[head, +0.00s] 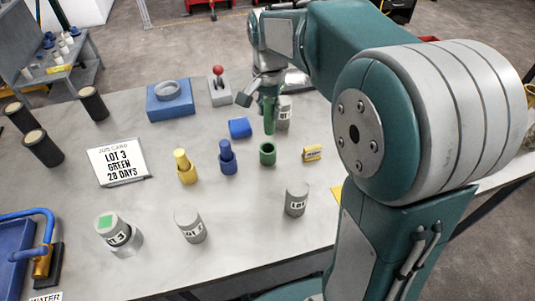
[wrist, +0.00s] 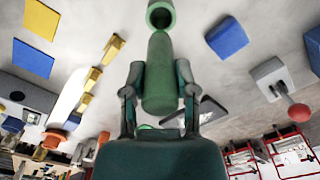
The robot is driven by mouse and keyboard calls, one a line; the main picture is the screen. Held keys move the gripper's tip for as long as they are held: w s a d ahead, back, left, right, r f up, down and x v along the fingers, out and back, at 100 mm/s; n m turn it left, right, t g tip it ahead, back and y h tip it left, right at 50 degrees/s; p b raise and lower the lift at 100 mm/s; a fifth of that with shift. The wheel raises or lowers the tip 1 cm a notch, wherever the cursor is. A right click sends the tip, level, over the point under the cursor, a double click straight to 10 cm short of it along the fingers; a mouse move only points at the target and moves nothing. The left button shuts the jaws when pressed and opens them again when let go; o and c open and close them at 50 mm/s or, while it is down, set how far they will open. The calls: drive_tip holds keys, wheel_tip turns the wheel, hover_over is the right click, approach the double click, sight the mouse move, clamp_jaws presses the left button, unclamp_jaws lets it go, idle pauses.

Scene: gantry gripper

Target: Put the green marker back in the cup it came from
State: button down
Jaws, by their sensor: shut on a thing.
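My gripper (head: 262,98) is shut on the green marker (head: 269,118), which hangs roughly upright beneath it. In the wrist view, the two fingers of my gripper (wrist: 158,92) clasp the marker (wrist: 158,62) from both sides. The green cup (head: 267,154) stands on the bench, nearer the front than the marker. It looks empty, with its dark opening showing. In the wrist view the cup (wrist: 161,15) is at the top, past the marker's far end. The marker appears above and behind the cup, outside it.
A blue cup (head: 228,166) and a yellow cup (head: 186,176) stand left of the green one, each holding a marker. A blue block (head: 240,128) lies behind them. A yellow block (head: 312,153) lies to the right. Grey labelled cylinders, including one (head: 296,200), stand in front. A job card (head: 118,163) lies left.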

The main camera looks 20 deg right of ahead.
sight(268, 133)
drive_tip(key=shift+a+f, duration=0.1)
wheel_tip(268, 133, down, 10)
drive_tip(key=shift+a+r, duration=0.1)
drive_tip(key=shift+r, duration=0.15)
drive_tip(key=shift+f, duration=0.15)
drive_tip(key=shift+c, duration=2)
unclamp_jaws()
